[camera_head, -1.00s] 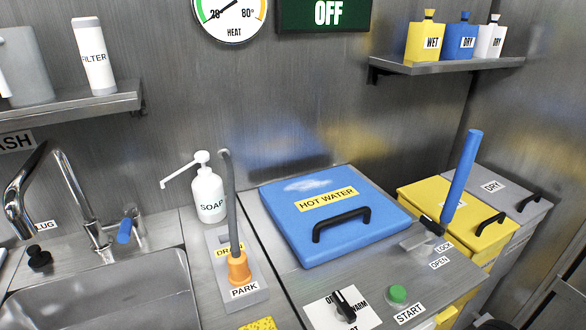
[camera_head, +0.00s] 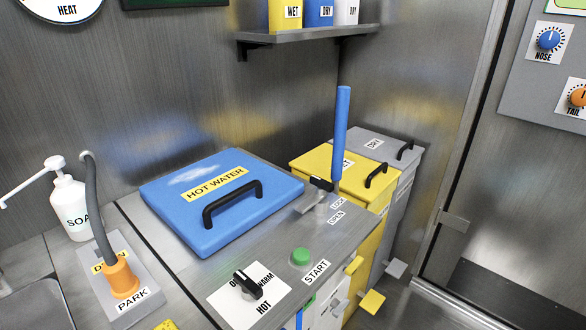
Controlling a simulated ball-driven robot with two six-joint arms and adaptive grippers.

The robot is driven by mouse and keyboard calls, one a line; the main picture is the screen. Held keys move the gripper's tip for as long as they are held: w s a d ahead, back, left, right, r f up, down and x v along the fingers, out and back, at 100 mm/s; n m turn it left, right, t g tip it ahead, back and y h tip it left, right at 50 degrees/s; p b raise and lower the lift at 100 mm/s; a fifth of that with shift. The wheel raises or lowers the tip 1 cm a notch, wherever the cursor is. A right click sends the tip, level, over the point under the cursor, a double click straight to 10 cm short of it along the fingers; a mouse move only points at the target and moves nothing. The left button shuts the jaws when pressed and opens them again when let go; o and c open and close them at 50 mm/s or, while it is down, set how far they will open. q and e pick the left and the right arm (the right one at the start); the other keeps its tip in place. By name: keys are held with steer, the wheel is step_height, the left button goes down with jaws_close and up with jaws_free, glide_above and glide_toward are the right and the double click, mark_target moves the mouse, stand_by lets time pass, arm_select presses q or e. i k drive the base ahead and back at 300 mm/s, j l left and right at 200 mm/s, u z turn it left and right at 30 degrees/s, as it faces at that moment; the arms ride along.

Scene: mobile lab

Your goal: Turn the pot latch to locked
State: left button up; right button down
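The pot is closed by a blue lid labelled HOT WATER (camera_head: 180,222) with a black handle (camera_head: 232,204), set in the steel counter. The latch (camera_head: 320,184) is a small black piece on a metal plate at the lid's right corner. A tall blue lever (camera_head: 342,135) stands upright beside it. The LOCK label (camera_head: 338,203) and the OPEN label (camera_head: 336,217) are on the counter in front of the latch. I cannot tell for certain which label the latch points to. Neither gripper is in view.
A green START button (camera_head: 301,257) and a black OFF/WARM/HOT knob (camera_head: 246,284) are at the counter front. An orange drain fitting (camera_head: 122,279) and a soap bottle (camera_head: 70,208) stand left. Yellow (camera_head: 310,172) and grey bins (camera_head: 378,143) are behind right. A shelf (camera_head: 300,38) hangs above.

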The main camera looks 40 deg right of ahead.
mark_target(324, 186)
steer(key=l+z, duration=0.15)
steer(key=z, duration=1.05)
steer(key=k+l, duration=0.05)
